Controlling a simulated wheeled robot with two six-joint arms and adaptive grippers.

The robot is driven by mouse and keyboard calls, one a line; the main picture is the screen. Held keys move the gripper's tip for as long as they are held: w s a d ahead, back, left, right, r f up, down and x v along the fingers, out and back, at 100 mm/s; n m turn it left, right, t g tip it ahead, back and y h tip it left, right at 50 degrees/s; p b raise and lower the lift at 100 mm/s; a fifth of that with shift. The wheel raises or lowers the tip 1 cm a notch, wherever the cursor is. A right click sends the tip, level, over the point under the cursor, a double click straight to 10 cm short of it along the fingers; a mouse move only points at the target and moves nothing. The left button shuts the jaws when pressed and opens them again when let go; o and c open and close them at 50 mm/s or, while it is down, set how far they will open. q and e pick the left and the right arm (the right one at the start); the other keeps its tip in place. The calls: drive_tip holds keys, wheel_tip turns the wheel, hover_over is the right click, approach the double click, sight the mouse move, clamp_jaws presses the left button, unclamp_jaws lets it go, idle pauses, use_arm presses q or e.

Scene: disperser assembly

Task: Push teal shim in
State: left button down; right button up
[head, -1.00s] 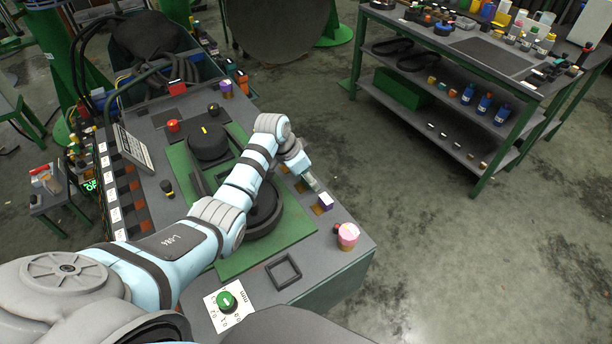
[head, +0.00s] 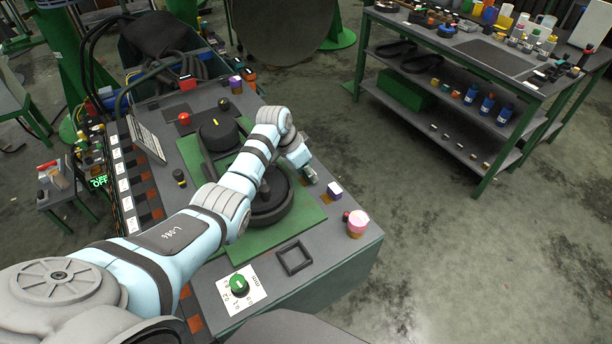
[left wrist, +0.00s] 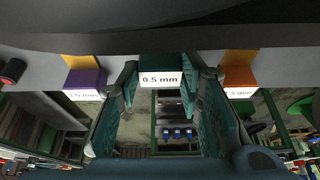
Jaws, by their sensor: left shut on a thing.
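The teal shim (left wrist: 160,64) carries a white "0.5 mm" label and shows at the top middle of the left wrist view, at the edge of the grey machine top. My left gripper (left wrist: 161,82) is shut on it, one finger on each side of the label. In the head view my left gripper (head: 311,180) is at the right edge of the machine top; the shim there is mostly hidden by the gripper. How deep the shim sits in its slot I cannot tell. My right gripper is not in view.
A purple shim (left wrist: 86,82) and an orange shim (left wrist: 238,80) sit on either side of the teal one. A shelf bench (head: 480,95) stands apart at the right.

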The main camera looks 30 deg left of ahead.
use_arm(q)
drive_tip(key=shift+f, duration=0.15)
drive_tip(key=c, duration=1.5)
unclamp_jaws()
drive_tip(key=shift+s, duration=0.1)
drive_tip(key=o, duration=0.4)
drive_tip(key=shift+d, duration=0.15)
drive_tip(key=shift+a, duration=0.3)
drive_tip(key=v, duration=1.2)
drive_tip(key=shift+w, duration=0.25)
